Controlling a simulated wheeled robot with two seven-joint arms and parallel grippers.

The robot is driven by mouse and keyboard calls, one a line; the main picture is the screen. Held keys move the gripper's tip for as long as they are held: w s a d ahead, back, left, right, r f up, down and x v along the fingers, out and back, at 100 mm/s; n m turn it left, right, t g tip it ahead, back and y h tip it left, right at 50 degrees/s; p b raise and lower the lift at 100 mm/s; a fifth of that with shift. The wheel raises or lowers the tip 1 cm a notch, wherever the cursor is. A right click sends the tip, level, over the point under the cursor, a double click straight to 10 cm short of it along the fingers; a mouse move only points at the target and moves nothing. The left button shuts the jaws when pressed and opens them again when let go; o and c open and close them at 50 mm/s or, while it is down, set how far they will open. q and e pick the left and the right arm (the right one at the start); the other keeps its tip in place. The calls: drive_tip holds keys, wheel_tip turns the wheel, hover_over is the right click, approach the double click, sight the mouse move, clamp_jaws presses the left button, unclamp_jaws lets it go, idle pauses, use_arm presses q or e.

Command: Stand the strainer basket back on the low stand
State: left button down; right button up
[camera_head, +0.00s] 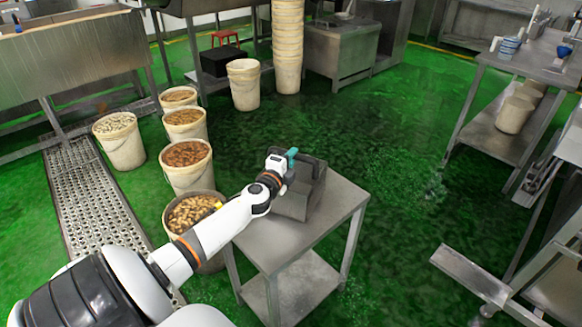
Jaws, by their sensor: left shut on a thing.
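The strainer basket (301,199) is a dark grey, box-like basket at the top of the low stand (331,208). The low stand is a small steel table with a lower shelf. My left gripper (290,160) is at the basket's upper left edge, shut on it. My left arm reaches in from the lower left and hides part of the stand's top. I cannot tell whether the basket's underside touches the stand. My right gripper is not in view.
Several full buckets (186,165) stand left of the stand, one close beside it (193,212). A floor grate (93,205) runs along the left. Steel tables (535,62) stand at the right. Green floor (395,150) is clear behind and right of the stand.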

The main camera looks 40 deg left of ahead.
use_arm(q)
drive_tip(key=shift+f, duration=0.9)
drive_tip(key=shift+f+b, duration=0.15)
drive_tip(key=shift+b, duration=0.2)
drive_tip(key=c, duration=1.3)
unclamp_jaws()
drive_tip(key=v, duration=1.2)
